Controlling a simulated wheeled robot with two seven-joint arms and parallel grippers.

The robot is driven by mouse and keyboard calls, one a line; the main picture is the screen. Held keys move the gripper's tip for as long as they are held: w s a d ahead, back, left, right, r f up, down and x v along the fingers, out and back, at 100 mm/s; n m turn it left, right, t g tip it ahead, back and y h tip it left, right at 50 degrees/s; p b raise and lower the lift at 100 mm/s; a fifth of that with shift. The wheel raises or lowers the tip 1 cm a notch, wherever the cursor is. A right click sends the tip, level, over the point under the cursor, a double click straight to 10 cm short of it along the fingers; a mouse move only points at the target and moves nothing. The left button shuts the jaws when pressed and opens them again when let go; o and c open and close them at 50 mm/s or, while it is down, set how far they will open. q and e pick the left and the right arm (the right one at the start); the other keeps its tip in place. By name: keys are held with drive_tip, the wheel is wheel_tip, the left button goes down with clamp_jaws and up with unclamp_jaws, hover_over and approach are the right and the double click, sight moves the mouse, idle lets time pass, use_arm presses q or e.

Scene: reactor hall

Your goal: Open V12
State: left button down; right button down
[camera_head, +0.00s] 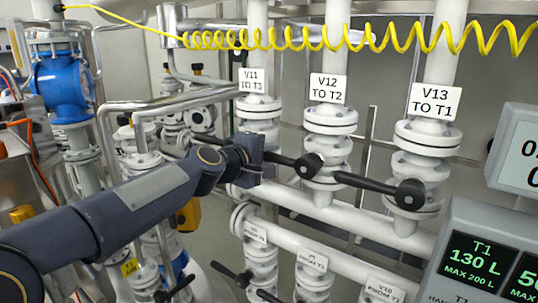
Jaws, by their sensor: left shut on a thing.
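The V12 valve (329,150) sits on the middle white vertical pipe, under the label "V12 TO T2" (328,88). Its black lever handle (290,161) has its hub at the front of the valve and points left, across the pipe. My left gripper (256,158) is shut on the free left end of this handle. The gripper covers part of the V11 valve (258,127) behind it, and V11's own handle is not clearly visible. My right gripper is not in view.
The V13 valve (428,150) stands to the right, its black handle (365,182) pointing left towards V12. Lower valves with black handles (225,271) sit below. A coiled yellow hose (300,38) crosses above. Display panels (480,265) stand at right.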

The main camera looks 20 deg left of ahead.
use_arm(q)
drive_tip(key=shift+s+d+f+n+h+b, duration=0.7)
drive_tip(key=shift+d+f+n+b, duration=1.1)
drive_tip(key=shift+n+b, duration=0.85)
drive_tip(key=shift+s+d+f+n+h+b, duration=0.65)
drive_tip(key=shift+d+f+n+b, duration=1.1)
drive_tip(key=shift+n+b, duration=0.8)
drive_tip(key=shift+s+d+f+n+h+b, duration=0.65)
drive_tip(key=shift+d+f+n+b, duration=1.15)
drive_tip(key=shift+n+b, duration=0.85)
drive_tip(key=shift+w, duration=0.1)
drive_tip(key=c, duration=1.4)
unclamp_jaws()
drive_tip(key=shift+r, duration=0.1)
drive_tip(key=shift+o, duration=0.6)
drive_tip(key=shift+r+t, duration=0.1)
drive_tip(key=shift+t, duration=0.2)
